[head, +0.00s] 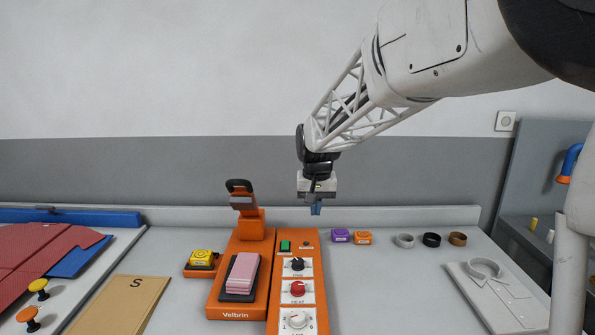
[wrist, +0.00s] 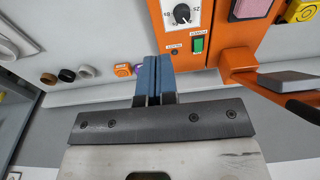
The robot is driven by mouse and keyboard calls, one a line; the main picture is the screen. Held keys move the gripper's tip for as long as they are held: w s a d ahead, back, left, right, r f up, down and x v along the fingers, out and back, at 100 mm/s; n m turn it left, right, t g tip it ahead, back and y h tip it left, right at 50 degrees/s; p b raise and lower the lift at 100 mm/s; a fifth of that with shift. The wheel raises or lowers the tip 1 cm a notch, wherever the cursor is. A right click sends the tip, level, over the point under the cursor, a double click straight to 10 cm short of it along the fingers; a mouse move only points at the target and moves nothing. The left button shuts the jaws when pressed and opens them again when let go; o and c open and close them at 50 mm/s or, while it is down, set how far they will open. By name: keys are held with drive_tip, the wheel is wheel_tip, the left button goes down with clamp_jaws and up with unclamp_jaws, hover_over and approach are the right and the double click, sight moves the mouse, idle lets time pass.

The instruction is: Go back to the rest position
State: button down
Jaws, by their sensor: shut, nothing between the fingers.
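My gripper (head: 316,209) hangs from the arm above the back of the counter, just over the far end of the orange control panel (head: 285,247). Its blue fingers (wrist: 153,78) are shut together with nothing between them. In the wrist view the fingertips show in front of the panel's end, beside the green power switch (wrist: 198,45) and below a black knob (wrist: 182,14). The fingers appear to be in the air, clear of the panel.
An orange press (head: 247,222) with a pink pad stands left of the panel. A yellow block (head: 201,257), purple block (head: 341,235), orange block (head: 362,238) and rings (head: 431,239) sit around. A light grey plate (head: 490,300) lies right.

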drive_tip(key=s+d+f, duration=0.1)
drive_tip(key=s+d, duration=0.3)
drive_tip(key=s, duration=0.9)
drive_tip(key=s+d+f+t, duration=0.1)
drive_tip(key=s+d, duration=0.4)
drive_tip(key=s, duration=0.8)
drive_tip(key=s+d+f, duration=0.1)
drive_tip(key=s+d, duration=0.4)
drive_tip(key=s, duration=0.9)
drive_tip(key=shift+f+t, duration=0.15)
drive_tip(key=shift+t, duration=0.15)
drive_tip(key=shift+w, duration=0.1)
drive_tip(key=w+a+r, duration=0.2)
drive_tip(key=w, duration=0.8)
drive_tip(key=w+a+r, duration=0.2)
drive_tip(key=w+a, duration=0.1)
drive_tip(key=w, duration=0.7)
drive_tip(key=w+a+r, duration=0.2)
drive_tip(key=w, duration=0.7)
drive_tip(key=w+a+f, duration=0.3)
drive_tip(key=w+a, duration=0.2)
drive_tip(key=w, duration=0.4)
drive_tip(key=w+a+f, duration=0.4)
drive_tip(key=w+a, duration=0.1)
drive_tip(key=w, duration=0.5)
drive_tip(key=w+a+f, duration=0.4)
drive_tip(key=w+a, duration=0.1)
drive_tip(key=w, duration=0.5)
drive_tip(key=shift+a, duration=0.4)
